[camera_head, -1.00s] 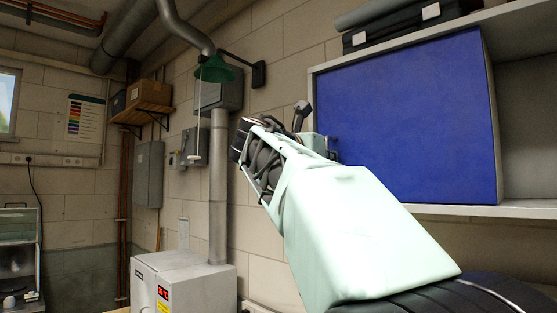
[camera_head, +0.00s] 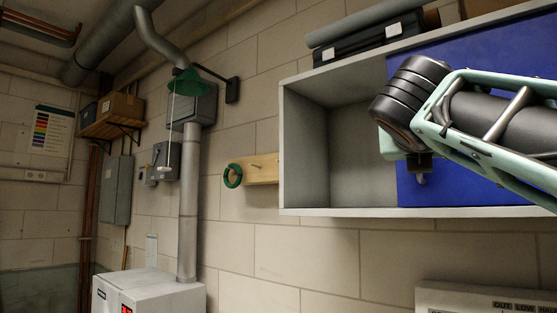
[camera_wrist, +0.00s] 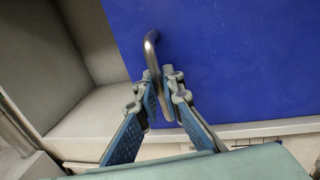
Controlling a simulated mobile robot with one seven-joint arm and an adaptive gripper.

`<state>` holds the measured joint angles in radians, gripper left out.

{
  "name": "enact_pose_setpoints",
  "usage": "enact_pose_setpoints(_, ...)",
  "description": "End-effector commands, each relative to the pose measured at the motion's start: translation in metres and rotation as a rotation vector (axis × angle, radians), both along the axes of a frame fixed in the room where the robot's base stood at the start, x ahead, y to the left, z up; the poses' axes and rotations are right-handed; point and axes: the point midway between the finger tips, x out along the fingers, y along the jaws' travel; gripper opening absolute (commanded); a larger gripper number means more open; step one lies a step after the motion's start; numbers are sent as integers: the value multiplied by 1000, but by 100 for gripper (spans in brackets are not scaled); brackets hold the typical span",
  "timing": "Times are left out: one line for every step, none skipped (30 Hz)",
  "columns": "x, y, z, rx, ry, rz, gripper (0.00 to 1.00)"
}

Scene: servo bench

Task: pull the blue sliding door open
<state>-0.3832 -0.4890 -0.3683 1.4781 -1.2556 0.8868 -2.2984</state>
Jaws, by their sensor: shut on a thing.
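The blue sliding door (camera_head: 480,55) covers the right part of the wall cabinet, and the left part of the cabinet stands open. The door also fills much of the wrist view (camera_wrist: 230,60). Its curved metal handle (camera_wrist: 151,50) stands near the door's left edge. My gripper (camera_wrist: 163,98) is shut on the lower part of the handle, one finger on each side. In the head view my arm covers part of the door and hides most of the handle.
The cabinet's left compartment (camera_head: 330,140) looks empty. A black case (camera_head: 370,38) lies on top of the cabinet. A wooden peg rail with a green ring (camera_head: 232,176) is on the wall to the left. A white box unit (camera_head: 150,291) stands lower left.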

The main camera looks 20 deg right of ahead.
Motion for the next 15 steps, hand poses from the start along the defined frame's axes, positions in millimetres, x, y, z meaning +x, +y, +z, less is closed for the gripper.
enact_pose_setpoints(-13, -9, 1, 4, -1, -3, 0)
enact_pose_setpoints(-19, -13, 1, 5, -1, -2, 0)
enact_pose_setpoints(-26, -17, 1, 4, 0, -3, 0)
enact_pose_setpoints(-31, -21, 1, 4, -1, -3, 0)
enact_pose_setpoints(-35, -23, 1, 4, 0, -2, 0)
enact_pose_setpoints(-40, -27, 1, 4, 1, 0, 0)
enact_pose_setpoints(-44, -29, 1, 4, -1, -1, 0)
enact_pose_setpoints(-47, -32, 1, 4, 1, -1, 0)
enact_pose_setpoints(-51, -34, 0, 3, 1, -1, 0)
enact_pose_setpoints(-54, -36, 0, 3, 1, -1, 0)
enact_pose_setpoints(-56, -37, 0, 3, 1, -1, 0)
enact_pose_setpoints(-58, -39, 0, 3, 1, 0, 0)
enact_pose_setpoints(-59, -39, 0, 3, 1, 0, 0)
enact_pose_setpoints(-60, -40, -1, 3, 1, 1, 0)
enact_pose_setpoints(-61, -41, -1, 2, 2, 1, 0)
